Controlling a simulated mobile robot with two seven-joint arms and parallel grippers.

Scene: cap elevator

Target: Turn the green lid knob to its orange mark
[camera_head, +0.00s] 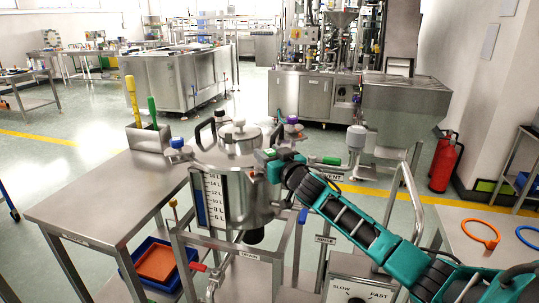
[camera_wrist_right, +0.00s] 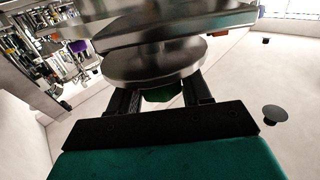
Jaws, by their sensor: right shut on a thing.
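A steel vessel (camera_head: 240,190) with a litre scale (camera_head: 213,202) on its front stands on a frame in the middle of the head view. Its domed lid (camera_head: 239,134) has a pale top knob. My right gripper (camera_head: 268,160) reaches in from the right and is at the vessel's upper right side. In the right wrist view, my gripper (camera_wrist_right: 160,95) is shut on a dark green knob (camera_wrist_right: 162,94) beneath a round steel disc (camera_wrist_right: 150,65). Most of the knob is hidden by the fingers and disc. I cannot make out the orange mark. My left gripper is out of view.
A steel table (camera_head: 100,200) stands left, with a holder (camera_head: 148,138) of yellow and green tools. A green valve handle (camera_head: 331,161) labelled VENT is close right of my gripper. A SLOW/FAST dial box (camera_head: 360,288) is below my arm. An orange ring (camera_head: 481,234) lies on the right table.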

